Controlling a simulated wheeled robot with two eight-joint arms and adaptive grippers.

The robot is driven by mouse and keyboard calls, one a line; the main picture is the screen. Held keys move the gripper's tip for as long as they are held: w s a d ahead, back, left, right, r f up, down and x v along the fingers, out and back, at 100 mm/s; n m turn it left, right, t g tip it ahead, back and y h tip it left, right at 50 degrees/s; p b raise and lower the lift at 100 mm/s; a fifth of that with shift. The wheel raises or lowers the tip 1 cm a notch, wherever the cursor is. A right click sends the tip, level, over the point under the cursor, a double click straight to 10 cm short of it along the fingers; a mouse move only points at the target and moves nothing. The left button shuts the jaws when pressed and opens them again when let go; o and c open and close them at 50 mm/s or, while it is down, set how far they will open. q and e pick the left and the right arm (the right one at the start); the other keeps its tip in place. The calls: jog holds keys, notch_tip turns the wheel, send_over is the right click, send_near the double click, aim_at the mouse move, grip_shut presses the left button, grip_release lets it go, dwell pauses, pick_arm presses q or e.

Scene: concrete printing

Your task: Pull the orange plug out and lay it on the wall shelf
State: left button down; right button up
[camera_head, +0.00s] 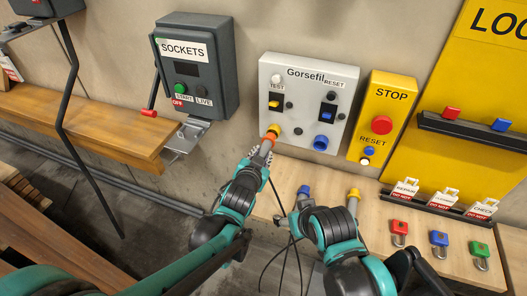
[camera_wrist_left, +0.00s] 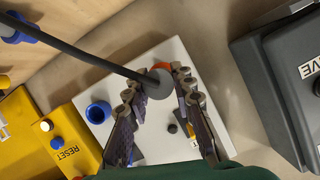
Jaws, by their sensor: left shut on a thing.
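In the left wrist view the plug's grey round body (camera_wrist_left: 158,82) lies between the fingers (camera_wrist_left: 157,88), with an orange rim and a black cable. Whether its tip is inside the socket is hidden. A wooden shelf (camera_head: 75,115) runs along the wall at left; another wooden surface (camera_head: 375,215) lies below the panels. My right gripper (camera_head: 325,205) is over that surface; its fingers are unclear.
A blue plug (camera_head: 304,191) and a yellow plug (camera_head: 353,194) are by my right gripper. A dark SOCKETS box (camera_head: 190,95) hangs left of the panel, a yellow STOP box (camera_head: 385,105) right. Coloured padlocks (camera_head: 439,240) lie at right. The left shelf's top is largely clear.

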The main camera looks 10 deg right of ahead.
pick_arm(q)
jog(key=shift+s+a, duration=0.4)
jog(key=shift+s, duration=0.2)
jog(key=shift+s+a, duration=0.4)
jog(key=shift+s, duration=0.2)
jog(key=s+a, duration=0.1)
jog(key=s, duration=0.1)
jog(key=s+a+p, duration=0.1)
jog(key=s+a, duration=0.1)
jog(key=s, duration=0.1)
jog(key=shift+a, duration=0.2)
jog(key=shift+s+d, duration=0.4)
jog(key=shift+d, duration=0.25)
jog(key=shift+f, duration=0.1)
jog(key=shift+f+b, duration=4.8)
jog(key=shift+f, duration=0.15)
